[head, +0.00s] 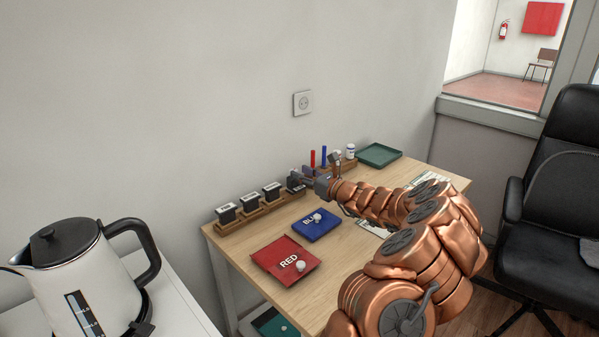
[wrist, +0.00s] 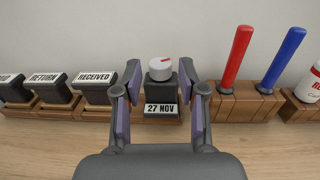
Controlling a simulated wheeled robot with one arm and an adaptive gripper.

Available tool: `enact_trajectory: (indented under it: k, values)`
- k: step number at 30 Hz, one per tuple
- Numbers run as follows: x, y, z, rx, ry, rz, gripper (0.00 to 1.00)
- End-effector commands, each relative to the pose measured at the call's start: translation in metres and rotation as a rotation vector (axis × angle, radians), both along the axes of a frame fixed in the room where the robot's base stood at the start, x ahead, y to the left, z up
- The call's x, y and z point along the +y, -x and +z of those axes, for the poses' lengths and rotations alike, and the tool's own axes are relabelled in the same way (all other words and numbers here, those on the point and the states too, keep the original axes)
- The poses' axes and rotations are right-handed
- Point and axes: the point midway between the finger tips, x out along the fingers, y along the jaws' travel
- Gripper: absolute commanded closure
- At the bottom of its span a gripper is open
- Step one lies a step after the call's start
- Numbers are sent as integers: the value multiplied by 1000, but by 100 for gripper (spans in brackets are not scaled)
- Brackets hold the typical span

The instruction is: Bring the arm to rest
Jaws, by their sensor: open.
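My copper-coloured arm reaches over the wooden desk (head: 352,247) from the right. My gripper (wrist: 158,98) is open in the wrist view, with its two fingers on either side of a dark stamp marked "27 NOV" (wrist: 161,108). The stamp has a pale round knob with a red mark and sits in the wooden rack. The fingers appear apart from it, with a gap at each side. In the head view my gripper (head: 308,183) is at the rack by the wall, and the stamp there is mostly hidden behind it.
More stamps, such as RECEIVED (wrist: 96,88) and RETURN (wrist: 48,88), stand left. A red stick (wrist: 236,57) and a blue stick (wrist: 283,58) stand right, beside a white bottle (wrist: 311,83). A red pad (head: 272,255), blue pad (head: 322,230) and green tray (head: 379,154) lie on the desk.

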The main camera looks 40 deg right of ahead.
Motion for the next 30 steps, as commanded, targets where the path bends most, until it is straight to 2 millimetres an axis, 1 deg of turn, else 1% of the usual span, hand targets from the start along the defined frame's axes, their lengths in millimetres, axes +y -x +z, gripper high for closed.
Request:
enact_trajectory:
  k: [9, 19, 20, 27, 28, 30]
  values:
    - [-4, 19, 1, -2, 0, -2, 59]
    - [-4, 22, 1, -1, 1, 0, 59]
    - [-4, 22, 1, -1, 1, -1, 57]
    - [-4, 22, 1, -1, 1, 0, 32]
    - [-4, 22, 1, -1, 1, 0, 30]
    - [-4, 22, 1, -1, 1, 0, 30]
